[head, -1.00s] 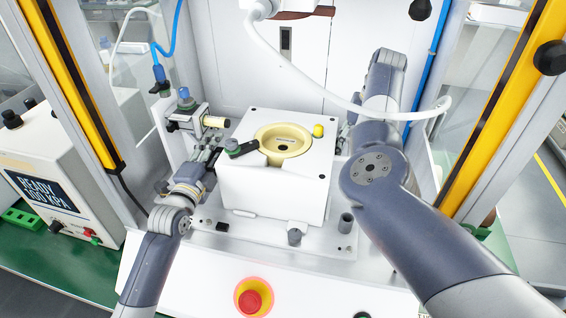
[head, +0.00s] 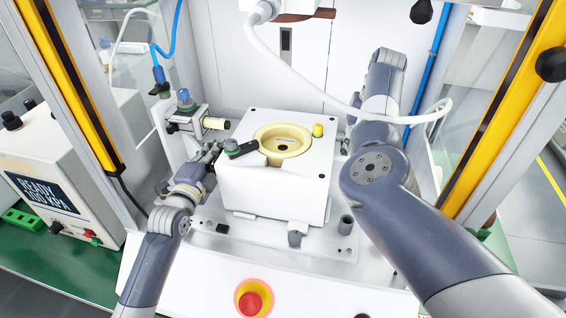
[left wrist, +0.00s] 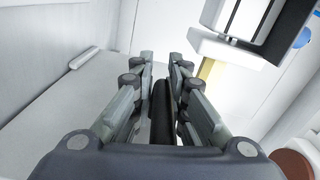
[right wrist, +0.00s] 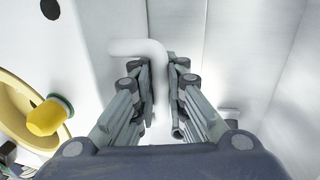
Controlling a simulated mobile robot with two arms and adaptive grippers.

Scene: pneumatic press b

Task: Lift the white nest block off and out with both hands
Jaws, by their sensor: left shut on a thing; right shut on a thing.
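The white nest block (head: 268,193) sits upright on its base plate in the head view, with a yellow funnel (head: 290,140) in its top. My left gripper (head: 213,149) is at its left side. In the left wrist view my left gripper (left wrist: 161,68) is shut on a dark bar (left wrist: 162,108); I cannot tell how the bar joins the block. My right gripper is hidden behind my right arm in the head view. In the right wrist view my right gripper (right wrist: 161,72) is shut on a white bent handle (right wrist: 137,47) beside the block.
A black lever (head: 243,149) and yellow knob (head: 318,130) are on the block's top. A white hose (head: 300,78) hangs over it. Yellow-striped posts (head: 82,95) flank the press opening. A red button (head: 250,303) is in front. A pressure box (head: 55,180) stands left.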

